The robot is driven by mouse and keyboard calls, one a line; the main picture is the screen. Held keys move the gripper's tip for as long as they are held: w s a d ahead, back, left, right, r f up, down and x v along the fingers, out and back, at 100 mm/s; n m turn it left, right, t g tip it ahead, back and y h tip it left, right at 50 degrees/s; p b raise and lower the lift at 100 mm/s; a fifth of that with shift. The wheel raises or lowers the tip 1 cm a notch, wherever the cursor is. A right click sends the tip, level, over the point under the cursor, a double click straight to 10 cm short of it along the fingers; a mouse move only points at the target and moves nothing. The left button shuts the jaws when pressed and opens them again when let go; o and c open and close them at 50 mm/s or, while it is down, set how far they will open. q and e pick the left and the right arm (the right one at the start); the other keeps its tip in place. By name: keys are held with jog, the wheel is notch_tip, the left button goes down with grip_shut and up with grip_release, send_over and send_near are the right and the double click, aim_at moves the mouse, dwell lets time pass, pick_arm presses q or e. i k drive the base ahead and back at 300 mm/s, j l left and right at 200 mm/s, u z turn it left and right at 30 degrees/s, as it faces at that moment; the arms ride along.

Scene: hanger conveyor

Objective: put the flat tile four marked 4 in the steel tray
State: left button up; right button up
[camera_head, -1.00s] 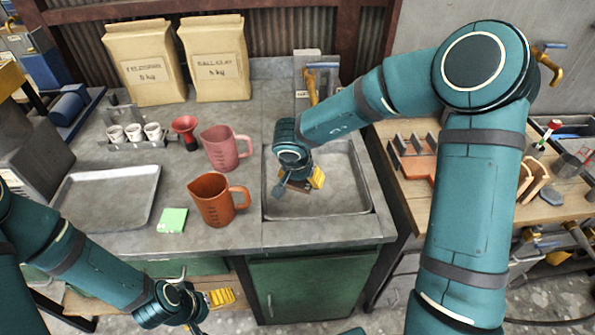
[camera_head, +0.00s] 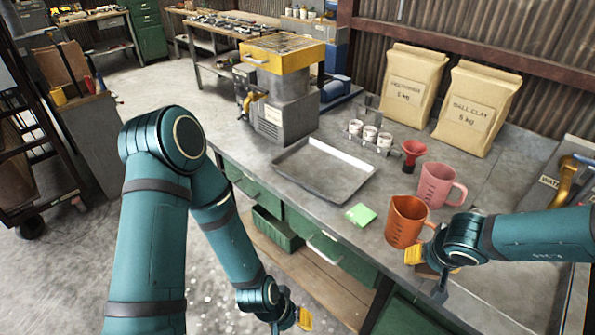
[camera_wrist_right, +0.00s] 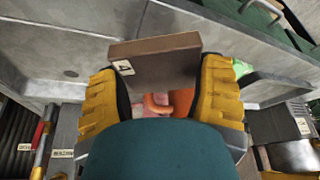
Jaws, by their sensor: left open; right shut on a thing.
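The flat tile (camera_wrist_right: 155,60) is brown with a small white label at its left end, whose dark mark is too small to read surely. My right gripper (camera_head: 428,268) is shut on it between yellow pads, which also show in the wrist view (camera_wrist_right: 160,92). In the head view the gripper is just right of and in front of the orange jug, above the sink's left edge, and mostly hides the tile. The steel tray (camera_head: 324,172) lies empty on the counter, left of the jugs. My left gripper (camera_head: 291,318) is open and empty, low in front of the counter.
The orange jug (camera_head: 406,222) and pink jug (camera_head: 438,186) stand between my right gripper and the tray. A green pad (camera_head: 361,215) lies near the tray's right corner.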

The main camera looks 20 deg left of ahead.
aim_at(322, 170)
jog(key=i+j+u, duration=0.2)
jog(key=u, duration=0.15)
jog(key=i+j+u, duration=0.15)
jog(key=i+u, duration=0.2)
jog(key=i+j, duration=0.15)
jog(key=i, duration=0.2)
jog(key=i+j, duration=0.2)
jog(key=i, duration=0.15)
